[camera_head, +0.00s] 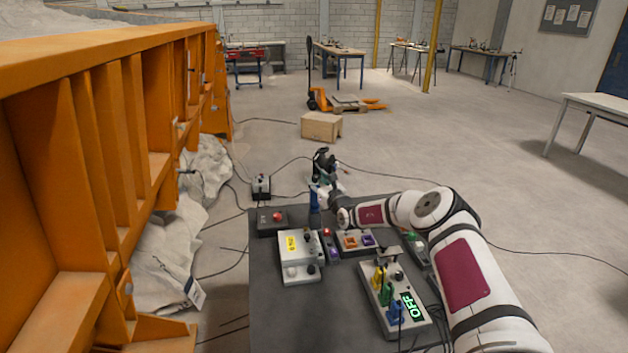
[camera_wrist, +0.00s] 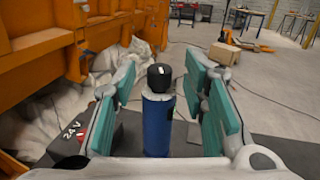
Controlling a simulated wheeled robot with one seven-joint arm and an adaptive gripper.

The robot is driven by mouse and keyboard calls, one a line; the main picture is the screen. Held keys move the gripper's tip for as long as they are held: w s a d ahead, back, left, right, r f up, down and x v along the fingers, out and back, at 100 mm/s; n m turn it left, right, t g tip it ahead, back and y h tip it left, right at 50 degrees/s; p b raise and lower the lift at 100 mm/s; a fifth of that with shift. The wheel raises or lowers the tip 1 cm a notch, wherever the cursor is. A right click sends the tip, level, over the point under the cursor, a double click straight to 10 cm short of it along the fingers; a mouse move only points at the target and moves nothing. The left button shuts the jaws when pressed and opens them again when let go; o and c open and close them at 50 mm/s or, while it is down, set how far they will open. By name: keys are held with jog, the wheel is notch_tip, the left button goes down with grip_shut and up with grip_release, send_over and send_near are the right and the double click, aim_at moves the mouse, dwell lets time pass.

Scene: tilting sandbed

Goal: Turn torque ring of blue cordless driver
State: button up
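The blue cordless driver (camera_head: 314,203) stands upright near the back edge of the dark table. In the wrist view, its blue body (camera_wrist: 157,128) is a plain cylinder with a black top (camera_wrist: 160,77) that bears a small pale mark. I cannot tell for sure whether this black part is the torque ring. My gripper (camera_wrist: 161,82) is open, with one teal-padded finger to the left of the driver and one to the right. Gaps show between both pads and the driver. In the head view, my gripper (camera_head: 323,178) is small and partly overlaps the driver.
The dark table (camera_head: 280,320) holds a white box with a yellow label (camera_head: 298,248), a grey box with a red button (camera_head: 272,220), and a panel reading OFF (camera_head: 392,292). A large orange frame (camera_head: 70,140) stands at left.

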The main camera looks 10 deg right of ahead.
jog(key=shift+b+x, duration=0.4)
jog(key=shift+x, duration=0.8)
grip_shut()
